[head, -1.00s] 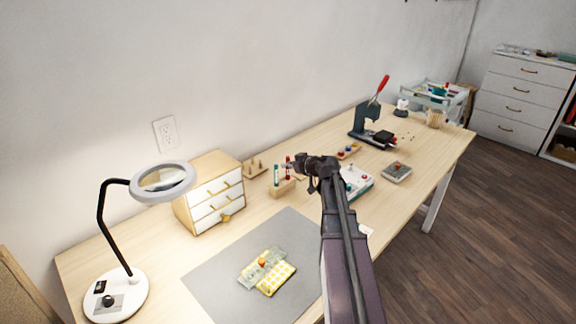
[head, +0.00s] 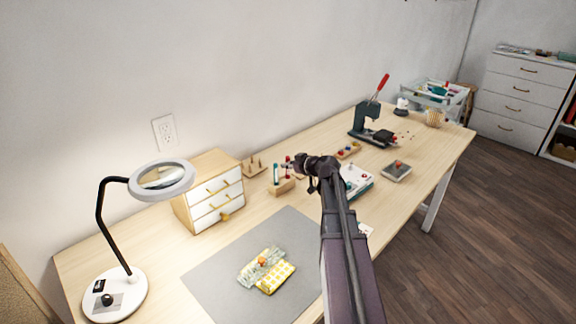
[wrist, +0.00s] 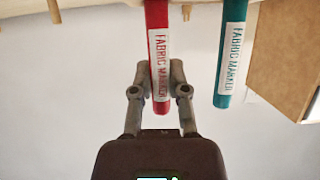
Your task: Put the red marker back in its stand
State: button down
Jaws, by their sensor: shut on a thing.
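My gripper (head: 300,164) is shut on the red marker (head: 288,162), which is upright at the wooden stand (head: 281,187). In the wrist view, which looks upside down, the fingers (wrist: 158,75) are on both sides of the red marker (wrist: 158,45), near its label "FABRIC MARKER". A teal marker (head: 276,172) stands upright in the stand, just left of the red one. It also shows in the wrist view (wrist: 232,45), apart from my fingers. The red marker's lower end is out of the wrist view, and I cannot tell whether it sits in a hole.
A small drawer cabinet (head: 215,205) stands left of the stand, and a peg rack (head: 254,168) stands behind it. A white and teal box (head: 356,180) is to the right.

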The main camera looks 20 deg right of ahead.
jog(key=shift+f, duration=0.1)
jog(key=c, duration=0.5)
grip_release()
jog(key=shift+c, duration=0.2)
jog(key=shift+r, duration=0.25)
notch_tip(320, 180, up, 8)
jog(key=p, duration=0.8)
jog(key=shift+a, duration=0.1)
dwell(0.7)
